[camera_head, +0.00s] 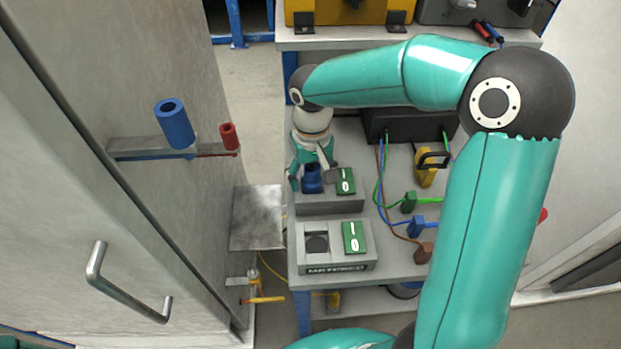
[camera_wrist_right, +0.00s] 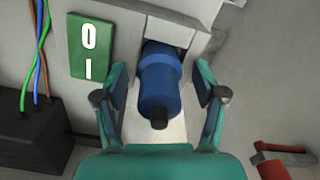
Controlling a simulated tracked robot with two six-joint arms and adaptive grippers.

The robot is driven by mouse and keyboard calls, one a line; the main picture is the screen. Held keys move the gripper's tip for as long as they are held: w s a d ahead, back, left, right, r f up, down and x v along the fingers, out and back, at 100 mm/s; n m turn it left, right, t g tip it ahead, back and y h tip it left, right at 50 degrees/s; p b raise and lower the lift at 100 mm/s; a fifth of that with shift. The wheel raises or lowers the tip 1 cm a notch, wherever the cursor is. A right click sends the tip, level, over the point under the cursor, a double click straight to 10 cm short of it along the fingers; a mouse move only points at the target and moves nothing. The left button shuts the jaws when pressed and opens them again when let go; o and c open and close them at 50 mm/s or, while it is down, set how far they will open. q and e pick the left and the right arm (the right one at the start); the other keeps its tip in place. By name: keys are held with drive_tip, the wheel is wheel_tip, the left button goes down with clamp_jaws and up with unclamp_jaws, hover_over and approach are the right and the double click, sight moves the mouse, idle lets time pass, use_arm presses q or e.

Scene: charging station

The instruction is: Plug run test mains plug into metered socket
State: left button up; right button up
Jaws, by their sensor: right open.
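A blue mains plug (camera_head: 312,183) sits upright in the rear socket block (camera_head: 328,203), beside a green switch (camera_head: 345,181). My right gripper (camera_head: 311,172) is above and around it. In the right wrist view the plug (camera_wrist_right: 160,82) lies between the two spread fingers of the right gripper (camera_wrist_right: 160,92), with a visible gap on each side. The plug's far end meets the grey socket housing (camera_wrist_right: 185,30). The metered socket (camera_head: 317,243) is the nearer block, with an empty dark recess and its own green switch (camera_head: 354,237). My left gripper is not in view.
Green, blue and brown leads run from a black box (camera_head: 405,127) to coloured plugs on the bench's right. A yellow device (camera_head: 426,168) stands there. A cabinet door with a handle (camera_head: 125,285) and shelf (camera_head: 150,148) is at left. My arm spans the right side.

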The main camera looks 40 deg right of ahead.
drive_tip(key=shift+f, duration=0.1)
drive_tip(key=c, duration=1.3)
drive_tip(key=shift+o, duration=0.2)
